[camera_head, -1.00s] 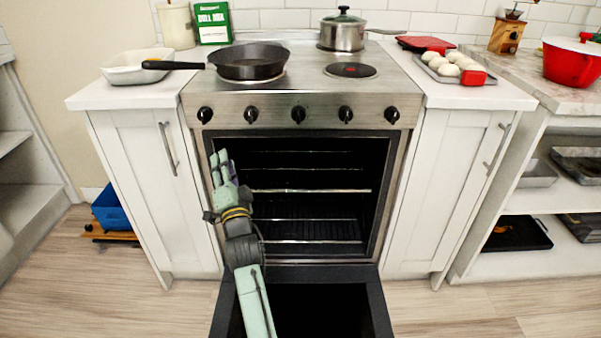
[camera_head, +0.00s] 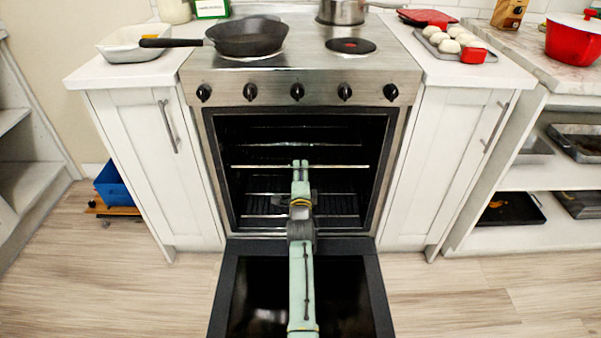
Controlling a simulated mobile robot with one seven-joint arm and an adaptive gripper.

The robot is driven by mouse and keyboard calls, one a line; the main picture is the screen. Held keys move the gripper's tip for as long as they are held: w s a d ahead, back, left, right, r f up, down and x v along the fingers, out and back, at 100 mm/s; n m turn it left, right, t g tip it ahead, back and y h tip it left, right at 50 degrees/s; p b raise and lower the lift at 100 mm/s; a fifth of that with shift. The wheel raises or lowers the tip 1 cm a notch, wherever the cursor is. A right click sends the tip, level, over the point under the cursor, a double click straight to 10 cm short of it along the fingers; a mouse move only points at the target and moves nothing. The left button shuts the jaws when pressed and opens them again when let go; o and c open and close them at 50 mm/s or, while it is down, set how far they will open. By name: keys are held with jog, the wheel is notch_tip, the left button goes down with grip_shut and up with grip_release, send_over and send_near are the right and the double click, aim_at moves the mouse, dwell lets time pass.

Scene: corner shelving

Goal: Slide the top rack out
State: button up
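The oven (camera_head: 298,85) stands in the middle with its door (camera_head: 232,290) folded down. Inside, the top rack (camera_head: 345,167) shows as a bright front bar across the cavity. A lower rack (camera_head: 340,216) sits below it. My gripper (camera_head: 300,164) is at the oven opening, with its fingertips at the middle of the top rack's front bar in the picture. Whether it touches the bar or closes around it cannot be made out. The fingers are small and seen from behind, close together. My arm hides part of the lower rack and the middle of the door.
The open door lies under my arm. White cabinets with handles (camera_head: 168,127) flank the oven. A frying pan (camera_head: 247,38) and a pot (camera_head: 342,10) stand on the stovetop. Open shelves (camera_head: 520,177) are at the right. The floor on both sides of the door is clear.

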jog(key=shift+w+b, duration=0.55)
jog(key=shift+w, duration=0.95)
grip_shut()
